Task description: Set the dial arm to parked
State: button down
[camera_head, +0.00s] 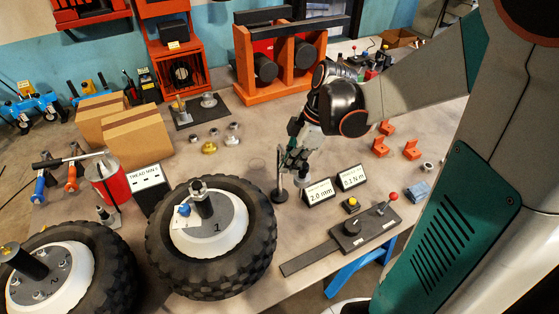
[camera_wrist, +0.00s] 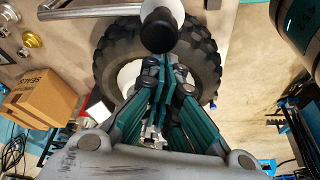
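A slim dark post on a round base (camera_head: 279,196) stands on the bench behind the front tyre. My gripper (camera_head: 291,164) is beside the upper part of this post, pointing down; its links hide part of it. In the wrist view the fingers of my gripper (camera_wrist: 166,66) are drawn together, with nothing visible between them. A round black end piece (camera_wrist: 159,31) lies just beyond the fingertips; I cannot tell whether they touch it. A grey metal bar (camera_wrist: 90,11) runs left from near it, possibly the dial arm. The dial's setting is not readable.
Tyre 1 (camera_head: 160,255) is close on the left. Cardboard boxes (camera_head: 138,135) stand farther left.

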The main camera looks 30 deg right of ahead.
jog(key=shift+s+d, duration=0.2)
jog(key=shift+d, duration=1.15)
jog(key=shift+d, duration=0.1)
jog(key=shift+a, duration=0.4)
notch_tip(320, 180, up, 10)
jog(key=p, duration=0.2)
jog(key=shift+a+f, duration=0.25)
jog(key=shift+a, duration=0.05)
